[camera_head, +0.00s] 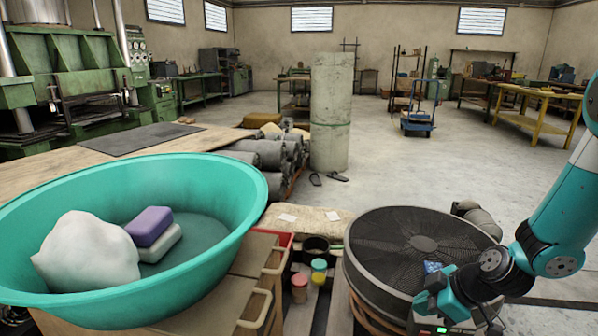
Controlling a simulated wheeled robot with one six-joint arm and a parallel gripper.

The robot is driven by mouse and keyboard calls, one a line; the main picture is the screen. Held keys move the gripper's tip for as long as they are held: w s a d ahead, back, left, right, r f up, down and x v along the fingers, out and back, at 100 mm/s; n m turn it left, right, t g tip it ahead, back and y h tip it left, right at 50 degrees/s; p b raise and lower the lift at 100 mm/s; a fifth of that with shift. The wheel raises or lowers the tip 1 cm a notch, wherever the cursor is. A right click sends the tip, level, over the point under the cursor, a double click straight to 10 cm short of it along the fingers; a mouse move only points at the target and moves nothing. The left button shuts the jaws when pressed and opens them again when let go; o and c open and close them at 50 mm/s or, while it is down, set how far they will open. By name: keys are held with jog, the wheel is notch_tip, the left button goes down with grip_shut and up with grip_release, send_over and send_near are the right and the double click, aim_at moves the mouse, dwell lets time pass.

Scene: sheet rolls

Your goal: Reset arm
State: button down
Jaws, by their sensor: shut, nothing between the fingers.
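My teal and black arm comes in from the right edge. Its wrist joints bend down toward the bottom edge, in front of the large round black fan (415,245). A large teal basin (235,190) fills the lower left. In it lie a white bundle (85,255), a purple block (149,226) and a pale grey block (162,243).
Grey rolls (262,153) are stacked behind, beside a tall upright roll (330,112). A blue cart (417,122) stands farther back. The floor at right centre is clear.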

jog(key=s+a+r+m+g, duration=0.1)
jog(key=s+a+r, duration=0.3)
jog(key=r, duration=0.2)
jog(key=s+a+r+m+g, duration=0.1)
jog(key=s+a+r, duration=0.2)
jog(key=a+r, duration=0.3)
jog(key=s+a+r+m+g+h, duration=0.1)
jog(key=s+r+m, duration=0.1)
jog(key=s+r, duration=0.45)
jog(key=s+r+m+g, duration=0.1)
jog(key=s+r, duration=0.2)
jog(key=s, duration=0.6)
notch_tip(320, 180, up, 19)
jog(key=p, duration=1.9)
jog(key=shift+a+r+m, duration=0.15)
jog(key=shift+m, duration=0.15)
